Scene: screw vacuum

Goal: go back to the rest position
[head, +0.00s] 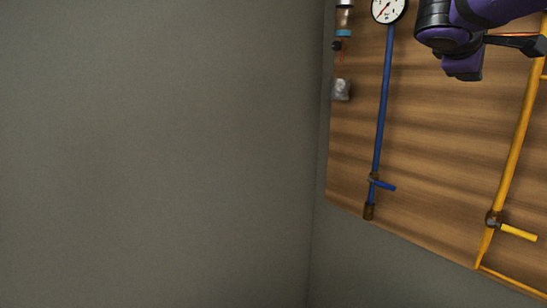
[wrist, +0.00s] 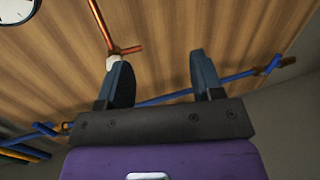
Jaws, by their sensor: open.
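My gripper (wrist: 156,62) shows in the wrist view with its two dark blue fingers spread wide apart. Nothing is held between them. A wooden board (wrist: 235,40) lies beyond the fingertips. In the head view, purple and black links of my arm are in front of the board's upper right part, and I cannot make out the fingers there.
The wooden board (head: 430,150) carries a white gauge (head: 389,8), a blue pipe (head: 383,100) and a yellow pipe (head: 516,140). In the wrist view a copper pipe (wrist: 101,25) with a pale fitting appears behind the left finger. A bare grey wall (head: 160,150) fills the left.

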